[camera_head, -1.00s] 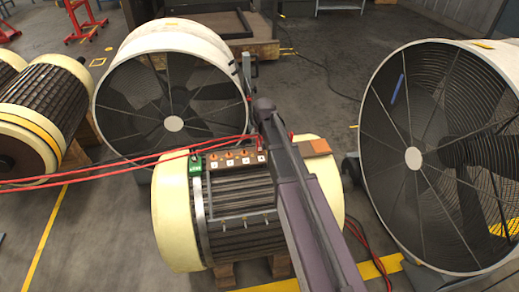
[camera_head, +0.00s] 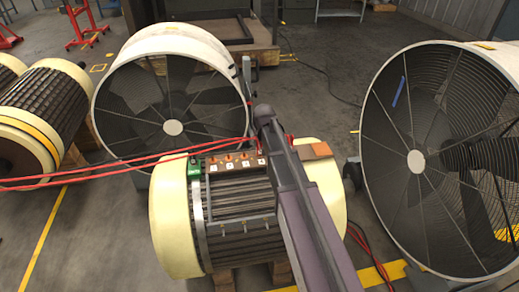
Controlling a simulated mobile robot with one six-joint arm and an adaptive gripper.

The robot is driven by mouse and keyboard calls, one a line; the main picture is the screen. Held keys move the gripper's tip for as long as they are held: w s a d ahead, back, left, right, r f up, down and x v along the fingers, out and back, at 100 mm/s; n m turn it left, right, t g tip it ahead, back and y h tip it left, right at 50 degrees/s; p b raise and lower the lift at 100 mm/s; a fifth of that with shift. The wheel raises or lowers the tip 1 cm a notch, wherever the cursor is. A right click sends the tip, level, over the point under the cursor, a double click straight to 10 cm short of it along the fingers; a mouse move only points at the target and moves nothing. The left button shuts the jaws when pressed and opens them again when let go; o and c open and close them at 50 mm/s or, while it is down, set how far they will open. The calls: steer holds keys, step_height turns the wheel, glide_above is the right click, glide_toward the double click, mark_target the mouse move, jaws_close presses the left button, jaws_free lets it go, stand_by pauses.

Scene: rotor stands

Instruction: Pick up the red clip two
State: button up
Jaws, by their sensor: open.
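A cream-and-black rotor (camera_head: 240,235) lies on wooden blocks in the centre. A brown terminal strip (camera_head: 238,158) with copper studs and white labels sits on its top. Two red cables (camera_head: 120,168) run from the left edge to this strip. A small red piece (camera_head: 261,149) at the strip's right end looks like a red clip, right beside my arm. Another bit of red (camera_head: 290,138) shows just right of my arm. I cannot tell which is clip two. My purple-grey arm crosses in front of the rotor. My gripper's fingers are hidden behind it.
A green block (camera_head: 194,168) sits left of the strip, and an orange-brown block (camera_head: 318,150) lies right of my arm. Large drum fans stand behind (camera_head: 185,38) and at the right (camera_head: 490,55). Other rotors (camera_head: 45,100) lie at the left. Floor is open at the lower left.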

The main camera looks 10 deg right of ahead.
mark_target(260, 146)
steer(key=shift+b+x, duration=2.05)
steer(key=shift+x, duration=0.35)
steer(key=shift+d+r, duration=0.1)
jaws_close()
